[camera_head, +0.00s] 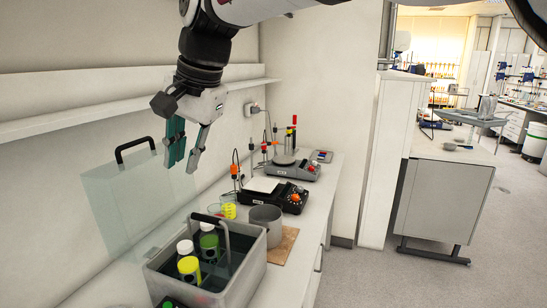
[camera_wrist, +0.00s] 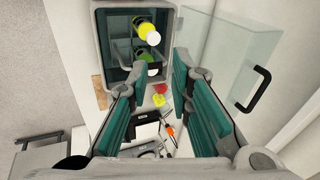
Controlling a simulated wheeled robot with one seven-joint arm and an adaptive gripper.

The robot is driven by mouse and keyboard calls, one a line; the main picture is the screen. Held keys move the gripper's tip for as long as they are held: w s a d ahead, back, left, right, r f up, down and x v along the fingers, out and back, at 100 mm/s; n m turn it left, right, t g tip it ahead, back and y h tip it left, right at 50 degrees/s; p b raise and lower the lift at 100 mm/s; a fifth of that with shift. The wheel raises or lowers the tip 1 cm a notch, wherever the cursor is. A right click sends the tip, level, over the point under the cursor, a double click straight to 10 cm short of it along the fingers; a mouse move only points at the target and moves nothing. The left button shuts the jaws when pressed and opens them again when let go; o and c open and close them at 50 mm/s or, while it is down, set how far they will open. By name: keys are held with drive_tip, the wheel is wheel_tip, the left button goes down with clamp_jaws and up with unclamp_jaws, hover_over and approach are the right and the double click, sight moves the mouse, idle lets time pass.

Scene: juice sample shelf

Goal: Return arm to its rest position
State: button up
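My gripper (camera_head: 182,160) hangs from my arm at the upper left of the head view, above the counter and apart from everything below it. In the wrist view my gripper (camera_wrist: 158,85) shows its two teal fingers spread wide with nothing held between them. A grey crate (camera_head: 248,268) stands on the counter below and to the right of it, holding several bottles. Among them are a yellow bottle (camera_head: 189,268) and a green-labelled bottle (camera_head: 209,242). The crate (camera_wrist: 99,45) also shows at the top of the wrist view.
A clear panel with a black handle (camera_head: 135,149) stands left of the crate. A metal pot (camera_head: 265,226), small yellow cups (camera_head: 229,210) and hotplates (camera_head: 285,196) are farther along the counter (camera_head: 318,205). A wall shelf (camera_head: 60,122) runs behind my gripper. The floor at right is clear.

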drive_tip(key=s+d+f+n+t+h, duration=0.1)
drive_tip(key=s+d, duration=0.3)
drive_tip(key=d, duration=0.7)
drive_tip(key=s+d+n+t+h, duration=0.1)
drive_tip(key=s+d, duration=0.3)
drive_tip(key=d, duration=0.8)
drive_tip(key=s+d+f+n+t+h, duration=0.1)
drive_tip(key=s+d+f, duration=0.8)
drive_tip(key=s+d, duration=0.2)
drive_tip(key=shift+s+d+f+h, duration=0.15)
drive_tip(key=shift+s+f+h, duration=0.1)
drive_tip(key=shift+s+h, duration=0.25)
